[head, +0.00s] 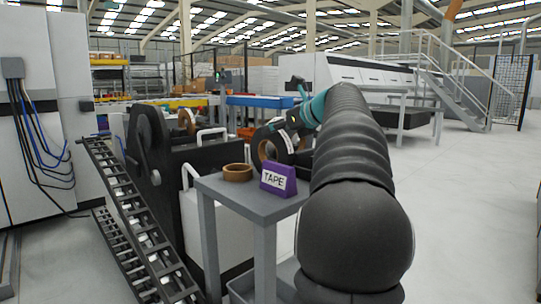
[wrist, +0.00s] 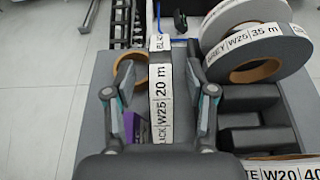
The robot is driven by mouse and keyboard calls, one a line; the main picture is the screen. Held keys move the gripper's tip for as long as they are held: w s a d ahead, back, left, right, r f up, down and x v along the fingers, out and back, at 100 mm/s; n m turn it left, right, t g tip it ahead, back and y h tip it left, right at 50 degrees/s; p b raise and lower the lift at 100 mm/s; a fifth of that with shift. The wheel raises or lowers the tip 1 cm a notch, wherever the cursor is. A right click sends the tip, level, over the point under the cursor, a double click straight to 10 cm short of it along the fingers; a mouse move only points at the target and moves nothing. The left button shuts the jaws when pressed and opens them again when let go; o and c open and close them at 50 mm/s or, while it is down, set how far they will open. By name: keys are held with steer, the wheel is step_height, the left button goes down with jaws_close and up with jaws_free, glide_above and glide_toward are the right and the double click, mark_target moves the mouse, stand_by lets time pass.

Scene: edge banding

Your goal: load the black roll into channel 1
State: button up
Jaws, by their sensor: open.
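The black roll (wrist: 161,105) stands on edge in the wrist view, its rim label reading "BLACK W25 20 m". My gripper (wrist: 159,78) is open, with one finger on each side of the roll and a visible gap on both sides. In the head view, a dark roll with a brown core (head: 268,146) is beside my gripper (head: 290,122), which partly covers it. A dark machine (head: 150,150) with a reel stands left of the small table. I cannot tell which part of it is channel 1.
A grey roll (wrist: 284,52) labelled W25 35 m and dark holders (wrist: 250,100) lie right of my gripper. A tan ring (head: 237,172) and purple TAPE sign (head: 278,179) sit on the grey table (head: 225,188). Black ladder-like tracks (head: 135,220) stand at left. Floor at right is clear.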

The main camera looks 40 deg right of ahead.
mark_target(265, 141)
steer(key=x, duration=0.5)
steer(key=shift+w+r+b, duration=0.15)
steer(key=shift+b, duration=0.15)
jaws_close()
